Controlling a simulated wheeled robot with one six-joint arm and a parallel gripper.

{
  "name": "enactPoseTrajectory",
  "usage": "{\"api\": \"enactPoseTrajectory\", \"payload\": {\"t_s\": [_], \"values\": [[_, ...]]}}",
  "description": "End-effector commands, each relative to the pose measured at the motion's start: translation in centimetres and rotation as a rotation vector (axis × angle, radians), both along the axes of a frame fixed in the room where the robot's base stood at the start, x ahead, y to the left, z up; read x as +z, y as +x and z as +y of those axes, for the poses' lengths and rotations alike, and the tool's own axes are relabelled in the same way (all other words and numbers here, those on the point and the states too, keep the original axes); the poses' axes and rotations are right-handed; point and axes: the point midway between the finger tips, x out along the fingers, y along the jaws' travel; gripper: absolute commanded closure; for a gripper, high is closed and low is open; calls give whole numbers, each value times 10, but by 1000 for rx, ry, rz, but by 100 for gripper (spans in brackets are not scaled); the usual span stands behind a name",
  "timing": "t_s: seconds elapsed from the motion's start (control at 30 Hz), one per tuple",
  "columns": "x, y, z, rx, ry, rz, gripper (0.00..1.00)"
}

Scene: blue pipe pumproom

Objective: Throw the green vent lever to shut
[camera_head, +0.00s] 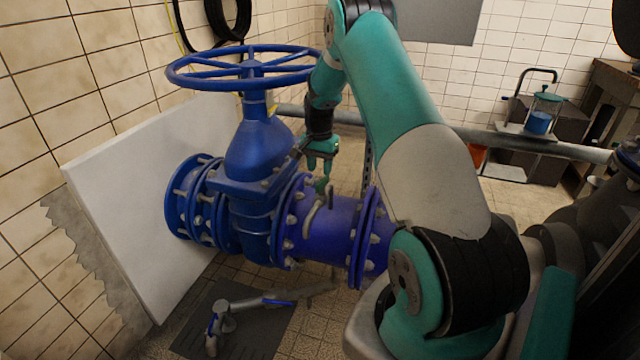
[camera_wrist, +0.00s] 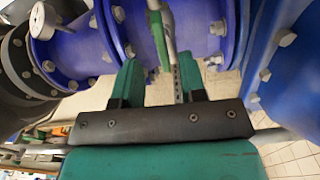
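The green vent lever (camera_head: 321,185) stands up from a small bent vent pipe (camera_head: 311,217) on top of the blue pipe, beside the big blue valve. In the wrist view the lever (camera_wrist: 158,40) is a narrow green bar, slightly tilted, near the top middle. My gripper (camera_head: 320,165) is just above the lever, pointing down. In the wrist view its two green fingers (camera_wrist: 160,75) are apart, with the lever in the gap or just past the tips. I cannot tell whether either finger touches it.
A blue valve (camera_head: 255,150) with a wide handwheel (camera_head: 247,70) rises close left of my gripper. A flange (camera_head: 370,240) stands to the right. A round white gauge (camera_wrist: 42,21) shows in the wrist view. A jointed tool (camera_head: 245,303) lies on a dark floor mat.

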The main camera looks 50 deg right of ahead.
Motion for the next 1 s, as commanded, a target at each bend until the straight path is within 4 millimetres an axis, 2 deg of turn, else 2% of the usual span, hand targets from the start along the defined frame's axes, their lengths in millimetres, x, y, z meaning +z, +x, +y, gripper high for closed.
{"api": "enactPoseTrajectory", "payload": {"t_s": [0.1,0.3,0.43,0.7,0.73,0.9,1.0], "values": [[-26,-1,0,0,2,3,62],[-52,-1,0,0,1,0,62],[-59,-1,-1,0,0,0,62],[-61,-1,-1,0,0,-1,62],[-61,-1,-1,0,0,-1,64],[-61,-1,-1,0,0,-1,100],[-61,-1,-1,0,0,0,100]]}}
